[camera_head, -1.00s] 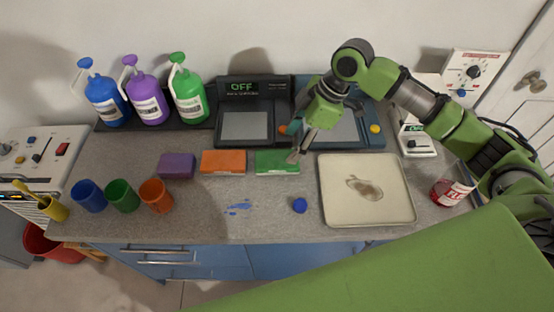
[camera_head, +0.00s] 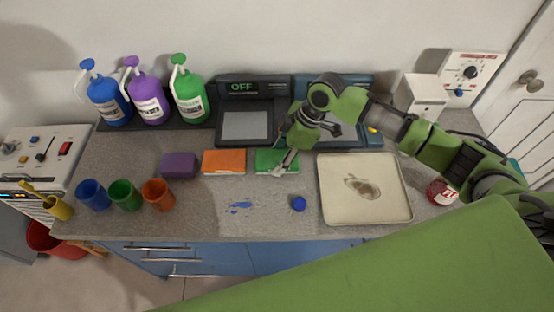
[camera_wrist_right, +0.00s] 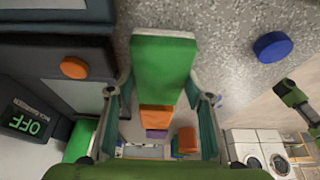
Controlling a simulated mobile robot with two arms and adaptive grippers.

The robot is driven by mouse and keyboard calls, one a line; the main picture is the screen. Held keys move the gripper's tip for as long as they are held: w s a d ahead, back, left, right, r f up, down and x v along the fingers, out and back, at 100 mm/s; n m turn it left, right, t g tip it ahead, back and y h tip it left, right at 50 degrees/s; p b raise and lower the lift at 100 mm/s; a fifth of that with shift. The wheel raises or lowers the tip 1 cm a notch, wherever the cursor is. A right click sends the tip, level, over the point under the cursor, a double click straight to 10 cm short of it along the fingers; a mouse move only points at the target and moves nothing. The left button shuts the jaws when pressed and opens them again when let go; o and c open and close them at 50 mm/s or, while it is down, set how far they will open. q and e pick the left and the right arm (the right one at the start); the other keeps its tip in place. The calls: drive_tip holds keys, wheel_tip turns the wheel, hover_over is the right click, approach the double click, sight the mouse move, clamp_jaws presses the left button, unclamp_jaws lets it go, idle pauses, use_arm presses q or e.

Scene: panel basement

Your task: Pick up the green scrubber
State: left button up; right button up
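The green scrubber (camera_head: 268,160), a flat block with a pale underside, lies on the grey counter to the right of the orange scrubber (camera_head: 224,161). My right gripper (camera_head: 283,166) is over its right part in the head view and partly covers it. In the right wrist view the green scrubber (camera_wrist_right: 162,68) lies between the two spread fingers of my right gripper (camera_wrist_right: 163,98), with space on both sides. The gripper is open, and I cannot tell whether it touches the scrubber. My left gripper is not in view.
A purple scrubber (camera_head: 179,165) lies further left. A beige tray (camera_head: 330,206) with a stain stands to the right, and a blue cap (camera_head: 299,203) lies in front. Scales (camera_head: 244,125) stand behind. Three cups, including a green one (camera_head: 125,195), are at the left.

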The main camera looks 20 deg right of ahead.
drive_tip(key=shift+c, duration=1.1)
drive_tip(key=shift+r, duration=0.1)
drive_tip(key=shift+w+r+b, duration=0.1)
drive_tip(key=shift+r+b, duration=0.3)
drive_tip(key=shift+r, duration=0.2)
drive_tip(key=s+r+b, duration=0.1)
drive_tip(key=s+r, duration=0.3)
drive_tip(key=r, duration=0.2)
drive_tip(key=s+r, duration=0.2)
drive_tip(key=s, duration=0.1)
drive_tip(key=s+r+b, duration=0.1)
drive_tip(key=s, duration=0.2)
drive_tip(key=s+r+b, duration=0.1)
drive_tip(key=s+r, duration=0.1)
drive_tip(key=s, duration=0.2)
drive_tip(key=shift+s+d+r, duration=0.1)
drive_tip(key=shift+r, duration=0.25)
drive_tip(key=shift+c, duration=0.2)
drive_tip(key=shift+o, duration=1)
